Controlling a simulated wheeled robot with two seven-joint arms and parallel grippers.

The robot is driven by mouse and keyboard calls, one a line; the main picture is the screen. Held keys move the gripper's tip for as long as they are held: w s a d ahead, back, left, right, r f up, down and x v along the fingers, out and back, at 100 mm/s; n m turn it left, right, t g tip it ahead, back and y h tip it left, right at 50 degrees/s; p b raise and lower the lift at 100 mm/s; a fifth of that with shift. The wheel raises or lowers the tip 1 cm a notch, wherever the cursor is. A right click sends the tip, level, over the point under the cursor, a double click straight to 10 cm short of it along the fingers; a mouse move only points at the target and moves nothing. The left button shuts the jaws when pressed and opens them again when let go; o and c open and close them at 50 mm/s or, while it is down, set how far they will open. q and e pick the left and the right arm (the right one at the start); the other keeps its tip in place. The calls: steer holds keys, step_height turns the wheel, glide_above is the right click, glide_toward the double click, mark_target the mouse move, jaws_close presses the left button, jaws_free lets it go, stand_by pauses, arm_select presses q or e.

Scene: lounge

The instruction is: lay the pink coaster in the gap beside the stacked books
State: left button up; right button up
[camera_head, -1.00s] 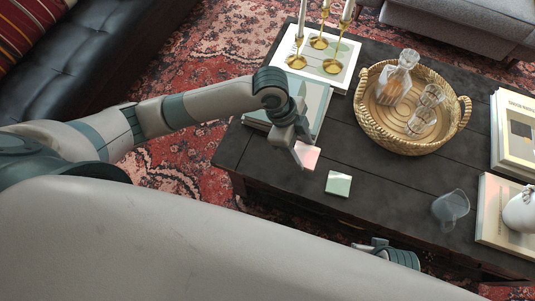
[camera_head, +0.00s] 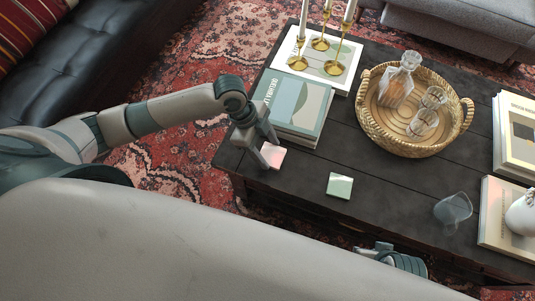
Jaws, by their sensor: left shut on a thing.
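My left gripper (camera_head: 266,150) is shut on the pink coaster (camera_head: 275,157) near the front left corner of the dark table. The coaster is small, square and pale pink, and the fingers partly hide it. I cannot tell whether it touches the tabletop. The stacked books (camera_head: 301,108), with a grey-green cover on top, lie just behind the gripper. A piece of my right arm's end (camera_head: 392,257) shows at the table's front edge. Its fingers are not clear.
A pale green coaster (camera_head: 339,186) lies to the right on the dark table (camera_head: 385,185). A glass (camera_head: 453,208), a wicker tray (camera_head: 367,122) with a decanter, candlesticks on a white book (camera_head: 287,53) and more books (camera_head: 492,222) stand around. The table's front middle is mostly bare.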

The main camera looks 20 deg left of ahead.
mark_target(265, 153)
arm_select(q)
step_height(265, 153, down, 4)
steer(key=shift+r, duration=0.25)
steer(key=shift+f, duration=0.25)
arm_select(e)
steer(key=shift+w+a+t, duration=0.3)
steer(key=shift+w+a, duration=0.05)
steer(key=shift+a, duration=0.1)
arm_select(q)
steer(key=shift+f, duration=0.15)
steer(key=o, duration=1.2)
arm_select(e)
steer(key=shift+d+f, duration=0.1)
steer(key=shift+d, duration=0.1)
